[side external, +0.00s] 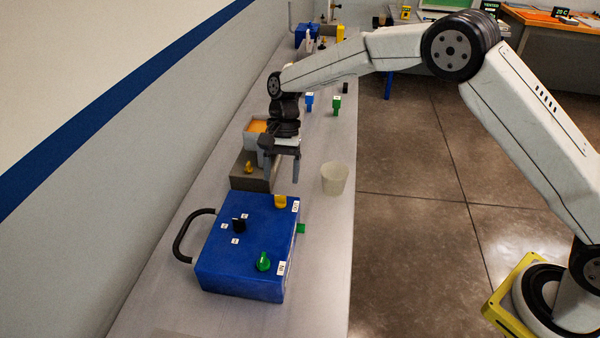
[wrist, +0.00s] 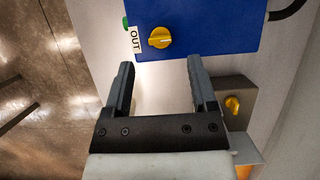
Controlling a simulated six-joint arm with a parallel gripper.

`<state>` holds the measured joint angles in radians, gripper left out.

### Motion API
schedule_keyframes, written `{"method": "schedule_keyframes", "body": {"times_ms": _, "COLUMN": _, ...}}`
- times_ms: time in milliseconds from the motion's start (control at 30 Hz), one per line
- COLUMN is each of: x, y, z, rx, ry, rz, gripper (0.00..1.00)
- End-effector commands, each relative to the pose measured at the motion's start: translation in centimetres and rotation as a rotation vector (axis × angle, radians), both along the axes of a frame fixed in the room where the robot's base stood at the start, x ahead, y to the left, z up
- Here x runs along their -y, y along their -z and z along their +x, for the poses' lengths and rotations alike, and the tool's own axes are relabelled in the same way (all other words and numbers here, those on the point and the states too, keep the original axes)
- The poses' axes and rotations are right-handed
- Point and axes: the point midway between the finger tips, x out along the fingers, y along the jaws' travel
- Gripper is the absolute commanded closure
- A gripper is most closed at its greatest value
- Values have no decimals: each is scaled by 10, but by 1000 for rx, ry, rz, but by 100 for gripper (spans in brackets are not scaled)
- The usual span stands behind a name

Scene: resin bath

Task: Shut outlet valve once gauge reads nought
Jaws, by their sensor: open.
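A blue box (side external: 240,262) stands on the bench and fills the top of the wrist view (wrist: 215,20). A yellow valve knob (wrist: 160,38) sits on it beside a label reading OUT (wrist: 135,40); the knob also shows at the box's far edge in the side view (side external: 280,202). My gripper (side external: 282,174) is open and empty, above and just behind that knob. In the wrist view its fingertips (wrist: 160,64) lie below the knob, one to each side. A green knob (side external: 263,262) and a black knob (side external: 239,226) are also on the box. I cannot make out a gauge.
A grey block (side external: 250,178) with a small yellow knob (side external: 248,167) and an orange-filled container (side external: 257,126) stands behind the box. A translucent cup (side external: 335,180) stands near the bench's right edge.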

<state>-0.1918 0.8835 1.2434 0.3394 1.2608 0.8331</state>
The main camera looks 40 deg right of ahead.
Motion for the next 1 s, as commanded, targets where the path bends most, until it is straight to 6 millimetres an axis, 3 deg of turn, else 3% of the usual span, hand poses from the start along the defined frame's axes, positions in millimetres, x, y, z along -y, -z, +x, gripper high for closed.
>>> {"method": "schedule_keyframes", "body": {"times_ms": 400, "x": -13, "y": 43, "z": -12, "rx": 1, "ry": 0, "rz": 1, "gripper": 26}}
{"method": "schedule_keyframes", "body": {"times_ms": 800, "x": -14, "y": 48, "z": -14, "rx": 1, "ry": 0, "rz": 1, "gripper": 26}}
{"method": "schedule_keyframes", "body": {"times_ms": 867, "x": -14, "y": 48, "z": -14, "rx": 1, "ry": 0, "rz": 1, "gripper": 42}}
{"method": "schedule_keyframes", "body": {"times_ms": 1000, "x": -14, "y": 48, "z": -14, "rx": 1, "ry": 0, "rz": 0, "gripper": 87}}
